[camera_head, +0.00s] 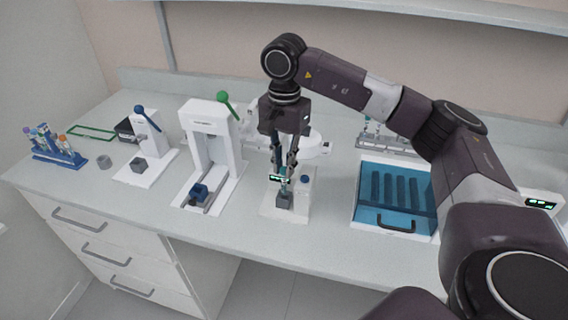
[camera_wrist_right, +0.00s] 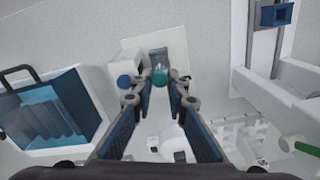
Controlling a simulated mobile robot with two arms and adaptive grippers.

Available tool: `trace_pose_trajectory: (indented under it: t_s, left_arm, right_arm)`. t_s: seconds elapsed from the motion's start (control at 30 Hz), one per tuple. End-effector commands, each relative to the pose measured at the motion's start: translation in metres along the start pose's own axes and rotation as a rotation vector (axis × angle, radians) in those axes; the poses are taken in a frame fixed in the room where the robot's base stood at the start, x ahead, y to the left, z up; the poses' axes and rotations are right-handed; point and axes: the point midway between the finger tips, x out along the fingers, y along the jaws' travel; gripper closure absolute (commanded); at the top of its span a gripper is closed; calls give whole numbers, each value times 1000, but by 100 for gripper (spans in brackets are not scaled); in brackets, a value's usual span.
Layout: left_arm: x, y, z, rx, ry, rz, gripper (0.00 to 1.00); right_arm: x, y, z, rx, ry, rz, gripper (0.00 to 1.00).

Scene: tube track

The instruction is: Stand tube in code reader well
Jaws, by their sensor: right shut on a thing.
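My right gripper (camera_head: 284,174) points straight down over the white code reader (camera_head: 271,208), which has a small lit green display and a dark grey well block (camera_head: 284,201). In the right wrist view, the gripper (camera_wrist_right: 160,84) is shut on a tube with a teal cap (camera_wrist_right: 160,75). The tube looks upright, in line with the well block (camera_wrist_right: 158,54) of the reader. The fingers hide most of the tube, so I cannot tell whether its lower end is inside the well. My left gripper is not in view.
A blue knob (camera_head: 304,179) stands on the reader's right side. A blue-lidded box (camera_head: 396,192) is to the right. A tall white device with a green lever (camera_head: 227,104) is to the left. A blue tube rack (camera_head: 58,157) stands far left. The counter's front strip is free.

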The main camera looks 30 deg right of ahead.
Motion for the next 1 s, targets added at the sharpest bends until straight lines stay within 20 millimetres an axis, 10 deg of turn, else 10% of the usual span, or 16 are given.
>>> trace_pose_trajectory:
  t_s: [1.0]
  left_arm:
    - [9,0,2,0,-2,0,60]
  right_arm:
    - [11,0,0,0,0,-1,99]
